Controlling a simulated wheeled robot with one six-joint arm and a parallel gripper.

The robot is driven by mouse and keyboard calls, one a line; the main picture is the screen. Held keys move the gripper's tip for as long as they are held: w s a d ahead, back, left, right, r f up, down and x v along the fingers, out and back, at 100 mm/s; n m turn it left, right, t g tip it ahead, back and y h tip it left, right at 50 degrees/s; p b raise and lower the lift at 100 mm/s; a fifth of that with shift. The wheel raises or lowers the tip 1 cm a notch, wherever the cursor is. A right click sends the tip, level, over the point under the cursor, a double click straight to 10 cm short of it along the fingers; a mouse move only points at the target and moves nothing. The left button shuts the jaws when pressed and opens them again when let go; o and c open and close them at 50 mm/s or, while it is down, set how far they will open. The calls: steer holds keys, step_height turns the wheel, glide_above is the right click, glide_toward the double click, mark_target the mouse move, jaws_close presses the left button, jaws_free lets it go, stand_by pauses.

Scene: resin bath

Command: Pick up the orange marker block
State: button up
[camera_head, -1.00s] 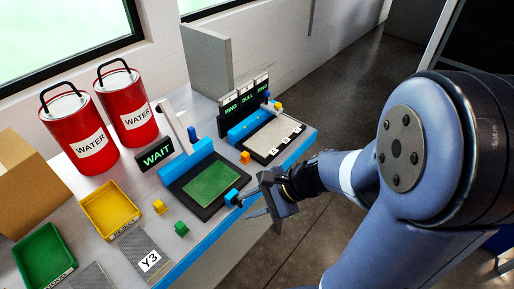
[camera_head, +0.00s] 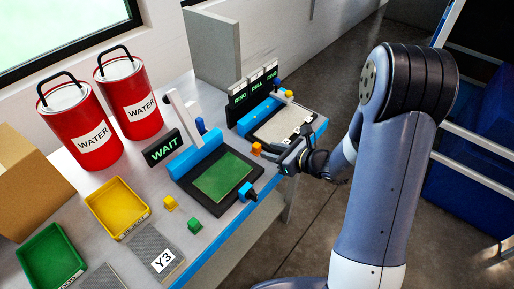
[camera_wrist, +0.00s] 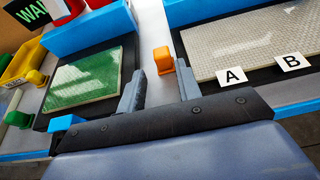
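The orange marker block (camera_head: 256,149) stands upright on the bench between the green-plate station and the pale-plate station. In the wrist view the orange block (camera_wrist: 163,60) lies just ahead of my gripper (camera_wrist: 160,88), roughly in line with the gap between the two fingers. The fingers are apart with nothing between them. In the head view my gripper (camera_head: 272,154) is low at the bench's front edge, close to the block on its right side. Whether a fingertip touches the block cannot be told.
A green plate (camera_head: 221,177) and a pale plate (camera_head: 283,125) flank the block. A blue block (camera_head: 246,191) sits at the green plate's front corner. Yellow (camera_head: 169,203) and green (camera_head: 194,225) blocks stand to the left. Two red water cans (camera_head: 79,125) (camera_head: 128,93) stand behind.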

mark_target(258, 146)
steer(key=shift+w+a, duration=0.4)
steer(key=shift+a, duration=0.1)
steer(key=p+x, duration=0.1)
steer(key=x, duration=0.3)
steer(key=shift+w+a, duration=0.1)
steer(key=shift+w, duration=0.1)
jaws_close()
